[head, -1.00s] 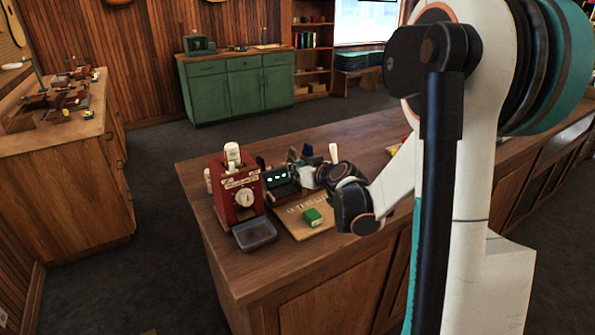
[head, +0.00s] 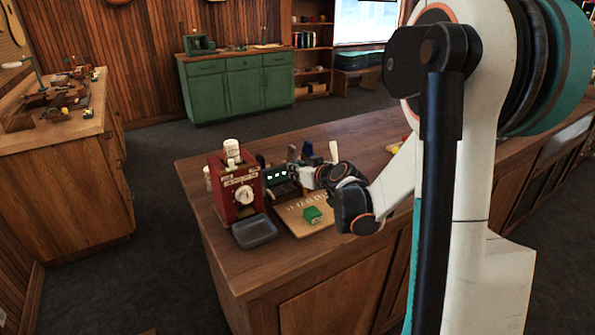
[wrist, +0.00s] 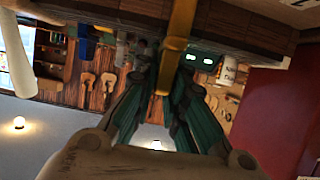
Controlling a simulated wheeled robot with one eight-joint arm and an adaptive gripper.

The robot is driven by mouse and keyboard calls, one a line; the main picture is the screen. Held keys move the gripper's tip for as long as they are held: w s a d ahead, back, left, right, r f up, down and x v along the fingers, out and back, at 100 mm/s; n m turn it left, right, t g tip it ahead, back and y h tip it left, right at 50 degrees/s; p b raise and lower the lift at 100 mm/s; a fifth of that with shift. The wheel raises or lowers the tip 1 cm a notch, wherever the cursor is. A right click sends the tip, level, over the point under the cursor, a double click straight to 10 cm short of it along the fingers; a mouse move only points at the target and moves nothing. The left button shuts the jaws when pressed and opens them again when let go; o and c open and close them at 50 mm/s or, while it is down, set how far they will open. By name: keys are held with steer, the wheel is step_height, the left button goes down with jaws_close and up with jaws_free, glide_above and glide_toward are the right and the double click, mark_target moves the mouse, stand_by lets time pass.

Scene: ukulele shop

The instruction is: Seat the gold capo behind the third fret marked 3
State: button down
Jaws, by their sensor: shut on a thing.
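My gripper (wrist: 170,62) shows in the wrist view with its dark green fingers drawn together. It is shut on the gold capo (wrist: 180,28), a narrow yellow-gold bar that runs up from between the fingertips to the top of the picture. The bar crosses in front of a brown wooden band (wrist: 110,18); I cannot tell if they touch. In the head view my wrist hides most of the gripper, above the far side of a pale marked board (head: 292,214). The capo, the third fret and its mark 3 cannot be made out there.
A red box with a dial (head: 238,192) stands left of the board, with a grey tray (head: 254,231) in front. A green block (head: 312,214) lies on the board. A dark device with green lights (head: 279,175) stands behind. The counter's front left is clear.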

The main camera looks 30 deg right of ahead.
steer(key=shift+f, duration=0.15)
steer(key=c, duration=1.9)
jaws_free()
steer(key=p+v, duration=0.3)
steer(key=v, duration=0.8)
